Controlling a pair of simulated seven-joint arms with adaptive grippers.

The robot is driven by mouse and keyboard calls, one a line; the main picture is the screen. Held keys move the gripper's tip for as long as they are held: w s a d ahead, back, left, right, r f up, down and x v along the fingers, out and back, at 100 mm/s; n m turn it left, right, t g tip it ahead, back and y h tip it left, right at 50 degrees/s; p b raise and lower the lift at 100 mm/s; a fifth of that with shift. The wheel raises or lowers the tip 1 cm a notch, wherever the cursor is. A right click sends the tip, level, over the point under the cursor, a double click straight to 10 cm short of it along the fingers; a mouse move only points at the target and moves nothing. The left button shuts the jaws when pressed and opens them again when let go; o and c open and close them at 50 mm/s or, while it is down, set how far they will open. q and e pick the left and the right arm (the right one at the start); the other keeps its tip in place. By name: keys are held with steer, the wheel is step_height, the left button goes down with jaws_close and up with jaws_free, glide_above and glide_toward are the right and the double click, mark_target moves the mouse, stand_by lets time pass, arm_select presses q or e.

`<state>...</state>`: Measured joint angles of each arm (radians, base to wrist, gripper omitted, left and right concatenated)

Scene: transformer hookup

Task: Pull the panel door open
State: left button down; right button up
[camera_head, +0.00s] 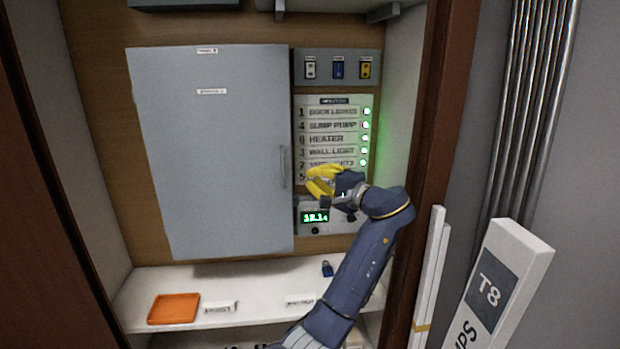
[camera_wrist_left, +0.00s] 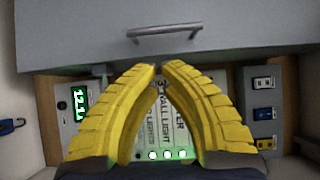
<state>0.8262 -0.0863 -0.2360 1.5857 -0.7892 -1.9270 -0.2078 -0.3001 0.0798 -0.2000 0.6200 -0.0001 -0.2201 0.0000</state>
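The grey panel door (camera_head: 212,150) is shut flat over the left part of the back board in the head view. Its slim vertical handle (camera_head: 284,166) is near the door's right edge. The handle also shows in the left wrist view (camera_wrist_left: 164,32), beyond the fingertips. My left gripper (camera_head: 312,184) has yellow fingers and is just right of the handle, in front of the label panel. In the left wrist view its fingertips (camera_wrist_left: 163,65) are a narrow gap apart, with nothing between them. My right gripper is in neither view.
A label panel (camera_head: 336,112) with green lights is right of the door, with switches (camera_head: 338,68) above and a green display (camera_head: 315,217) below.

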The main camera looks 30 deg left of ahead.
mark_target(287, 167)
arm_select(q)
steer(key=x, duration=0.8)
steer(key=shift+a, duration=0.1)
